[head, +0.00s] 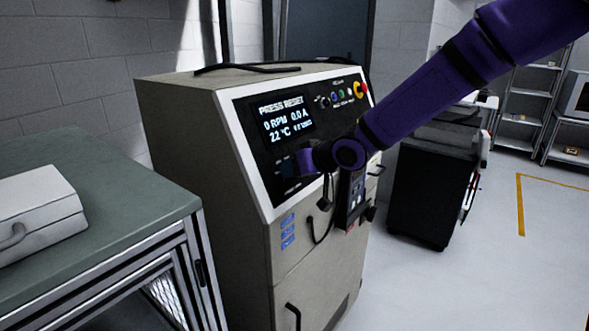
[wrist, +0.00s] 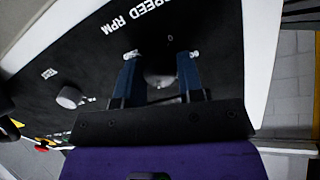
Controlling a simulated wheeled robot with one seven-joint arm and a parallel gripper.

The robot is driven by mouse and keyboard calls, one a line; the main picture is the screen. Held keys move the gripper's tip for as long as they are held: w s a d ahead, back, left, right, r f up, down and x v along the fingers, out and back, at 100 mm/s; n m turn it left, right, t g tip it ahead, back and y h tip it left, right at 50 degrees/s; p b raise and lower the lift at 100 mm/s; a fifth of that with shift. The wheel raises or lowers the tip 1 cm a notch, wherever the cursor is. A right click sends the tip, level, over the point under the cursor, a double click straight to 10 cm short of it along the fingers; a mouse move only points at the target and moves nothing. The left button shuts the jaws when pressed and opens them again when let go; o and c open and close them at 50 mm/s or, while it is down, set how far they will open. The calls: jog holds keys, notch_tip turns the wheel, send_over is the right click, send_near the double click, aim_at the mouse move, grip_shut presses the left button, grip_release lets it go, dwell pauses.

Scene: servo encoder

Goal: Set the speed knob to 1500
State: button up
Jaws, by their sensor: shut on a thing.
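The speed knob (wrist: 158,80) shows as a round, partly hidden shape between my fingers in the wrist view, below the "SPEED RPM" lettering on the black panel. My gripper (wrist: 159,62) has one blue finger on each side of it and is shut on it. In the head view my gripper (head: 287,168) is at the lower left of the sloped panel (head: 247,118), where the arm and gripper cover the knob. The display (head: 285,117) reads "PRESS RESET", "0 RPM", "0.0 A" and "22 °C". The knob's pointer cannot be made out.
A second, pale knob (wrist: 69,97) is beside the gripper in the wrist view. Small buttons and a red-and-yellow stop button (head: 361,89) line the panel's upper right. A handheld box (head: 351,198) hangs at the cabinet front. A green-topped bench (head: 95,180) stands close on the left.

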jog(key=o, duration=0.9)
jog(key=shift+d, duration=0.1)
jog(key=shift+v, duration=5.3)
jog(key=shift+f, duration=0.1)
